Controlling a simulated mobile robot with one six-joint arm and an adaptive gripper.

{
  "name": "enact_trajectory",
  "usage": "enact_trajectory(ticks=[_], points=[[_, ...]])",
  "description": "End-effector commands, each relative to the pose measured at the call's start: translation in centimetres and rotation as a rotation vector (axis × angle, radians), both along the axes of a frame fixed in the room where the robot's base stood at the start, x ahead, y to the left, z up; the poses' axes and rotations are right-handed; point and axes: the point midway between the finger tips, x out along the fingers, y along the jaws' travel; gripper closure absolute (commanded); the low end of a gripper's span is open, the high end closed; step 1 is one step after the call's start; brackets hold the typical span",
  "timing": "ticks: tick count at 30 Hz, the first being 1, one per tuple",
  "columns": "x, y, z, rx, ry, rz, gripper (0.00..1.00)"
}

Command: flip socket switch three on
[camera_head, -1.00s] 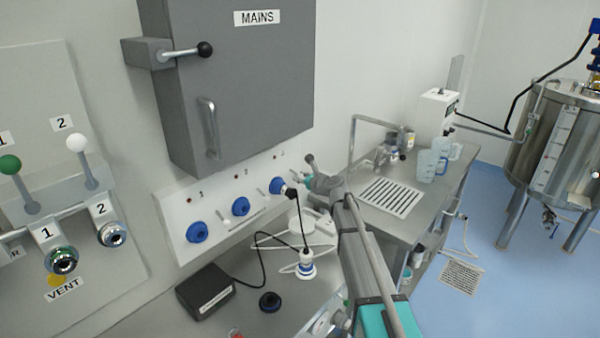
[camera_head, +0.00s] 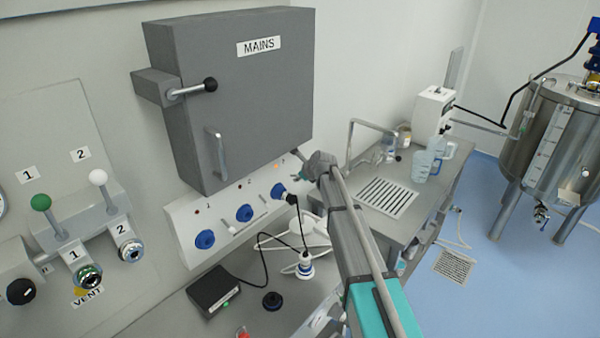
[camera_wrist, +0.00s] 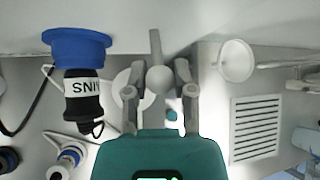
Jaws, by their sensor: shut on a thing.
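The socket panel (camera_head: 222,222) on the wall has blue sockets numbered in a row. Socket three (camera_head: 278,190) is at the right and holds a black plug (camera_head: 292,198) with a cable. In the wrist view the blue socket (camera_wrist: 77,45) and the plug (camera_wrist: 82,100) are left of my gripper (camera_wrist: 160,92). My gripper is shut on the round-ended lever of switch three (camera_wrist: 158,76), which sits between its fingers. In the head view my gripper (camera_head: 303,171) is at the panel's right end, and my arm hides most of the switch.
The grey MAINS cabinet (camera_head: 240,95) hangs just above the panel. A black box (camera_head: 214,290) with a green light and a cabled plug (camera_head: 305,268) stand on the bench below. A sink counter (camera_head: 420,195) lies to the right.

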Motion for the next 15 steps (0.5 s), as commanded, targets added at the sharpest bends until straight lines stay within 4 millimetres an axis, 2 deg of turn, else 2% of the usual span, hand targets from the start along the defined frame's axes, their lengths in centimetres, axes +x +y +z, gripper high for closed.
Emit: enact_trajectory(ticks=[1,15], points=[[0.24,0.09,0.52,-0.016,0.011,0.001,1.0],[0.24,0.26,0.55,-0.076,0.059,0.0,1.0]])
